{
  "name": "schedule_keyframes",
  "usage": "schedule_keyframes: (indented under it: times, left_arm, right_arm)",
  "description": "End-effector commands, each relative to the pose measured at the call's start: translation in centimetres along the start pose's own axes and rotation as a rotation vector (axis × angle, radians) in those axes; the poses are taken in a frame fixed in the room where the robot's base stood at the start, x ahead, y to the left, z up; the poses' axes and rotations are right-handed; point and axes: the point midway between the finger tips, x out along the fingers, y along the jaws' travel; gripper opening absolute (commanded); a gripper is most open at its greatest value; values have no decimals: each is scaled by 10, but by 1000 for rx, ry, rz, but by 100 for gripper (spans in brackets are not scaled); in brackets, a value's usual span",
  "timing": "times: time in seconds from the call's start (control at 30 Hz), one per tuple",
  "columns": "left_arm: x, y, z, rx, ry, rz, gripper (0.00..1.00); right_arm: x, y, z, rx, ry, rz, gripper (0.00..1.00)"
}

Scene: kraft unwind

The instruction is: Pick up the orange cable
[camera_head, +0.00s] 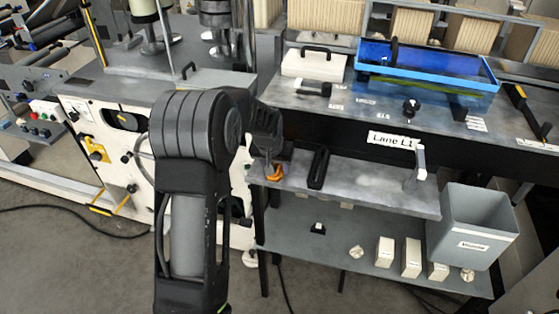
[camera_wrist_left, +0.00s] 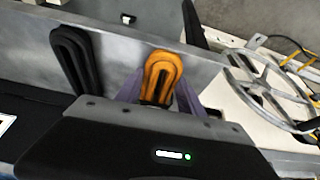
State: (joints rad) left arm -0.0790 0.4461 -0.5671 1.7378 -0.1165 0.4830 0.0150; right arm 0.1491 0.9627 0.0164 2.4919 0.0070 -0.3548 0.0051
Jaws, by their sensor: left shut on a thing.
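The orange cable (camera_head: 275,173) is a small looped bundle at the left end of the middle grey shelf, partly hidden by my left gripper (camera_head: 269,160) in the head view. In the left wrist view the orange cable (camera_wrist_left: 160,78) lies between the two fingers of my left gripper (camera_wrist_left: 160,92), which are shut on it. Whether it still touches the shelf I cannot tell. A black looped cable (camera_head: 318,168) lies on the shelf just to the right, apart from it; it also shows in the left wrist view (camera_wrist_left: 74,55). My right gripper is not in view.
The middle shelf (camera_head: 370,187) has free room right of the black cable. Above it is a bench with a blue tray (camera_head: 425,68) and a "Lane L1" label (camera_head: 393,140). A white machine (camera_head: 110,150) is at left.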

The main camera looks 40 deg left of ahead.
Motion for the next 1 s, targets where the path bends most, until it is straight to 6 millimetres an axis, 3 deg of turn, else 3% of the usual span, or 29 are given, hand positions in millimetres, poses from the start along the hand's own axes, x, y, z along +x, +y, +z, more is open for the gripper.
schedule_keyframes:
  times: [0.3, 0.67, 1.0]
  left_arm:
    - [0, 0, -1, 0, 2, 0, 5]
    - [-4, 0, -2, 0, 3, 1, 5]
    - [-35, 0, -16, 0, 6, 1, 5]
  right_arm:
    - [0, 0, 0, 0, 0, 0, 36]
    - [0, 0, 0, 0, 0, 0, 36]
    - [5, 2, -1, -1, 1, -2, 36]
